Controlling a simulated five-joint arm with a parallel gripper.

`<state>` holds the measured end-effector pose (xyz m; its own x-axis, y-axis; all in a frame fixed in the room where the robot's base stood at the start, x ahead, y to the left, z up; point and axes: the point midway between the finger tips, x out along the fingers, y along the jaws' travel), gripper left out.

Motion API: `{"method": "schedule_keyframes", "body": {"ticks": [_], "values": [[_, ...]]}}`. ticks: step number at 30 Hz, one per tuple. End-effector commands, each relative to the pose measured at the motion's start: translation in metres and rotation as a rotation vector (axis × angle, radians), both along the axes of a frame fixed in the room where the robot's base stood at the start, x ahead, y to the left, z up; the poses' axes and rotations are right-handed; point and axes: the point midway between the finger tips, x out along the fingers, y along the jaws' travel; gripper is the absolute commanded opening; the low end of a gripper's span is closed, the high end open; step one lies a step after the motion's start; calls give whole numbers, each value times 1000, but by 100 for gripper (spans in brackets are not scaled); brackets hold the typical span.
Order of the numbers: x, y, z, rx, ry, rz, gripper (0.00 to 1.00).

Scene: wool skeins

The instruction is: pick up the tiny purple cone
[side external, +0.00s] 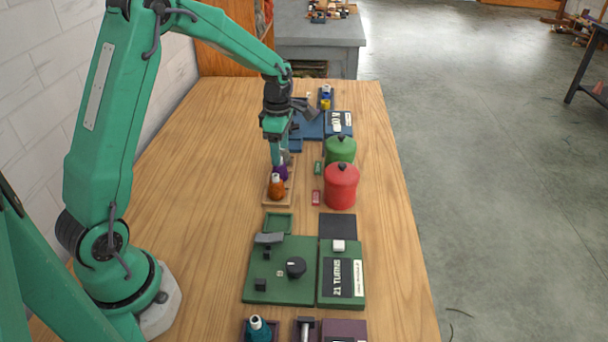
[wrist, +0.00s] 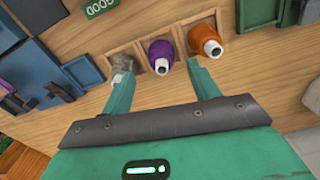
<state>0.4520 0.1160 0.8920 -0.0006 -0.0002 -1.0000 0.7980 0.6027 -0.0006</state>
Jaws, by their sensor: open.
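The tiny purple cone (wrist: 161,54) stands in the middle compartment of a wooden tray. It also shows in the side external view (side external: 282,170), partly hidden by my gripper. My gripper (wrist: 158,70) is open in the wrist view, with one finger on each side of the purple cone in the picture. The right finger lies between the purple cone and the orange cone. The left finger partly covers a grey cone. In the side external view, my gripper (side external: 276,158) points down just over the tray. I cannot tell whether the fingers touch any cone.
The orange cone (wrist: 205,40) and the grey cone (wrist: 123,66) flank the purple one in the tray (side external: 270,201). A red canister (side external: 341,187) and a green canister (side external: 340,150) stand to the right. A green board (side external: 290,284) lies nearer the camera. The table's left side is clear.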

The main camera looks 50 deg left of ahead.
Motion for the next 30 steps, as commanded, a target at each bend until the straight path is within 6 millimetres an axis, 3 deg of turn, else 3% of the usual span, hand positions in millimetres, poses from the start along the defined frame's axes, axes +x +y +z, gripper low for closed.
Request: {"method": "schedule_keyframes", "body": {"ticks": [10,22,30], "values": [[-1,0,-9,0,1,-1,60],[-4,1,-50,-1,3,-1,60],[-4,1,-56,1,-1,-1,60]]}}
